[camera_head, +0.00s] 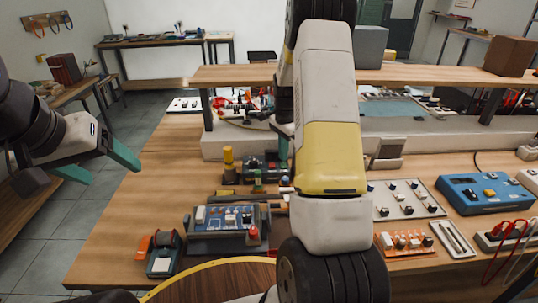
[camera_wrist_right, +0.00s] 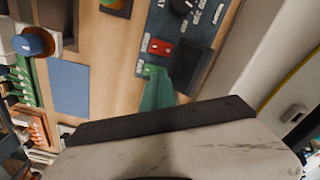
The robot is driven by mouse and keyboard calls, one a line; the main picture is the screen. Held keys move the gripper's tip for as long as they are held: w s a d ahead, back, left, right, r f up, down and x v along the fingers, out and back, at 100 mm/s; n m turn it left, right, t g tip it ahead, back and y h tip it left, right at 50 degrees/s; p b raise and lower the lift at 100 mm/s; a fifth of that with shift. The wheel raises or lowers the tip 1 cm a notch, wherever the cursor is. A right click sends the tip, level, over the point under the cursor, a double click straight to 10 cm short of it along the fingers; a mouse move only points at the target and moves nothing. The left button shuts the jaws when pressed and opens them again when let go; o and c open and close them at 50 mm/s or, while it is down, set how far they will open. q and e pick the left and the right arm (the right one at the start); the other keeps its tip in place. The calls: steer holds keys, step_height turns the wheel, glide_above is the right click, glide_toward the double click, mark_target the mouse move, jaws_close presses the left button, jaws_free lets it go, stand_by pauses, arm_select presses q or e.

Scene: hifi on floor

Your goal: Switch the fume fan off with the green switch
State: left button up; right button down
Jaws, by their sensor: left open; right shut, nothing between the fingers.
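A dark control panel (camera_wrist_right: 186,40) in the right wrist view carries a red switch (camera_wrist_right: 160,47) and, beside it, a small bright green switch (camera_wrist_right: 149,69). My right gripper (camera_wrist_right: 157,82) is shut and empty. Its teal fingertips are right at the green switch; I cannot tell whether they touch it. In the head view a dark box (camera_head: 262,163) stands behind my right arm's white and yellow link, with the teal tip of my right gripper (camera_head: 284,150) by it; the switches are too small to read there. My left gripper (camera_head: 98,164) is open and empty, off the table's left edge.
A device with a blue board (camera_head: 225,217) and red button (camera_head: 253,233) sits in front. A black and orange tool (camera_head: 162,252) lies front left. A switch panel (camera_head: 405,199) and blue box (camera_head: 485,193) stand right. A raised shelf (camera_head: 420,76) spans the back.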

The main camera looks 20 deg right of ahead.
steer(key=shift+f, duration=0.95)
stand_by(0.7)
steer(key=shift+r, duration=3.55)
steer(key=s+a+r+n+t+y, duration=0.1)
steer(key=s+a+r+n+t, duration=0.1)
steer(key=s+a+r+n, duration=0.35)
steer(key=s+a+r+n+t, duration=0.1)
steer(key=s+a+r+n, duration=0.15)
steer(key=s+r, duration=0.55)
steer(key=s+a+r+n+t, duration=0.1)
steer(key=s+a+r+n, duration=0.1)
steer(key=s, duration=0.5)
steer(key=s+a+r+n+t+y, duration=0.1)
steer(key=s+a+r+n+t, duration=0.1)
steer(key=s+a+n, duration=0.3)
steer(key=s+r, duration=0.1)
steer(key=s, duration=0.2)
steer(key=shift+a+r, duration=0.2)
steer(key=shift+r, duration=0.1)
